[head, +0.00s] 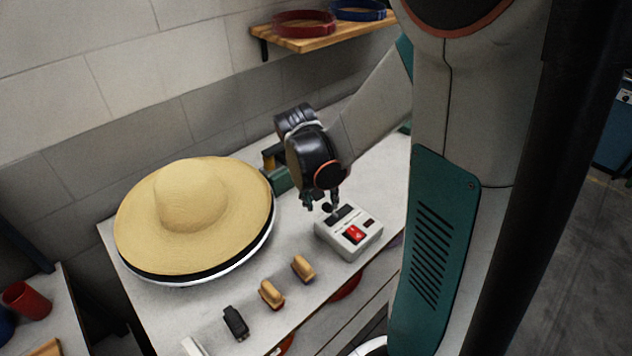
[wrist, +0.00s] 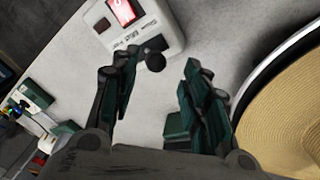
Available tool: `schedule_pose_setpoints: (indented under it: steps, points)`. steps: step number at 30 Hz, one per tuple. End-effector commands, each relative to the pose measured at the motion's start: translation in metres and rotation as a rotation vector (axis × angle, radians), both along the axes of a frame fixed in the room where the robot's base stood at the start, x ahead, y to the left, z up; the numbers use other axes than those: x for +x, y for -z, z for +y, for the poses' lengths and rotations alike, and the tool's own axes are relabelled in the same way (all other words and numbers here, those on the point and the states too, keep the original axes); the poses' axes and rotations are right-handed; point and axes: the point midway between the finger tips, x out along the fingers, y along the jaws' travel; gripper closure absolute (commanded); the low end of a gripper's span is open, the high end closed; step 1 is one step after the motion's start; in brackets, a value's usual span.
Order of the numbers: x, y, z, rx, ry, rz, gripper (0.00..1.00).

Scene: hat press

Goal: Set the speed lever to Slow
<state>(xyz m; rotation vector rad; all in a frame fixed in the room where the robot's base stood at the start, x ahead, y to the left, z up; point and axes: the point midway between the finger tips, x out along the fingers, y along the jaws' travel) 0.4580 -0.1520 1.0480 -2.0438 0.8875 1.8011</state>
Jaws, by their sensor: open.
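A white control box (head: 364,247) with a red lit switch (head: 354,234) sits on the table and also shows in the wrist view (wrist: 172,38). The speed lever's round black knob (wrist: 155,62) stands out at the box's near edge in the wrist view; in the head view the knob (head: 327,208) is at the box's far left end. My gripper (head: 321,199) is open just above that end. In the wrist view the knob lies between the fingertips (wrist: 160,68), nearer the left finger; contact cannot be told. The lever's markings are too small to read.
A straw sombrero (head: 193,200) rests on a round press form left of the box. Two tan-handled tools (head: 271,293) and a black item (head: 235,322) lie along the front edge. Green objects (head: 277,178) stand behind my gripper. A wooden shelf (head: 325,35) hangs above.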

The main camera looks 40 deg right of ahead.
Motion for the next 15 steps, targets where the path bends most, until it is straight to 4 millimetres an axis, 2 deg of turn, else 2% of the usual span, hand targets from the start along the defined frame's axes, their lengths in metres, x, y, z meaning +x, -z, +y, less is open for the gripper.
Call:
schedule_pose_setpoints:
  steps: [3, 9, 15]
  points:
    - [-0.002, -0.02, 0.006, 0.0, -0.002, 0.001, 0.58]
    - [-0.002, -0.049, 0.014, 0.001, -0.002, 0.001, 0.58]
    - [-0.003, -0.065, 0.019, 0.001, -0.002, 0.001, 0.58]
